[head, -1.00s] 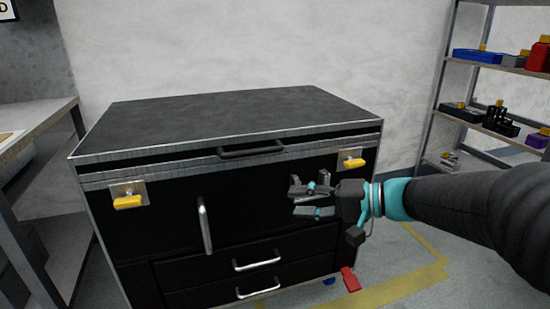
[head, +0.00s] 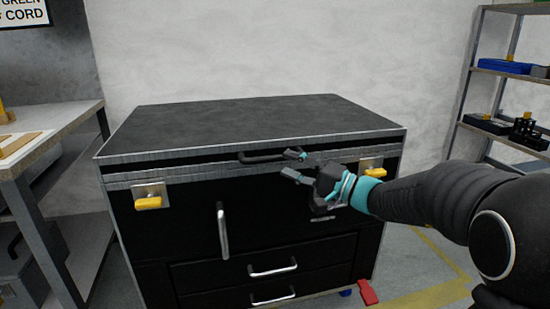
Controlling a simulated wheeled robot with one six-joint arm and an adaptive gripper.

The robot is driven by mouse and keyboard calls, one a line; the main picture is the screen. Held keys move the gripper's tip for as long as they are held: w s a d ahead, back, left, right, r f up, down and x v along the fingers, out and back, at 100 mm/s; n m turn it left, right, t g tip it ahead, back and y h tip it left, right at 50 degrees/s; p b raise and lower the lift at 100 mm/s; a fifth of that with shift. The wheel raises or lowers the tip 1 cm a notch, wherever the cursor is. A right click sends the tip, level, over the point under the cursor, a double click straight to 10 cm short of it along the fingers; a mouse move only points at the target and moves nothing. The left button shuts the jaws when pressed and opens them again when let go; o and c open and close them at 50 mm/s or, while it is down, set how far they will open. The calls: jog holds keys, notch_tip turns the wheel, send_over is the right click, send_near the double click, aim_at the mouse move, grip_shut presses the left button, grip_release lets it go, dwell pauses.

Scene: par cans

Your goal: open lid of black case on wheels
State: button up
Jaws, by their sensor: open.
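The black case (head: 180,240) stands upright with silver metal edging, and its dark flat lid (head: 250,118) is closed. A dark lid handle (head: 255,158) runs along the lid's front edge. Yellow latches sit at the front left (head: 148,203) and front right (head: 371,164). My gripper (head: 292,165) is open at the right end of the lid handle, its fingers pointing left. Its upper finger overlaps the handle's right end in the picture; I cannot tell whether they touch. The hand hides part of the front below the lid edge.
A workbench (head: 50,135) stands close on the left and a shelf rack (head: 470,100) at the back right. Silver handles on the front door (head: 222,230) and drawers (head: 272,271) stick out. A red caster pedal (head: 367,292) shows at the lower right.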

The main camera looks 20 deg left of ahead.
aim_at(279, 160)
jog(key=shift+x, duration=2.45)
grip_shut()
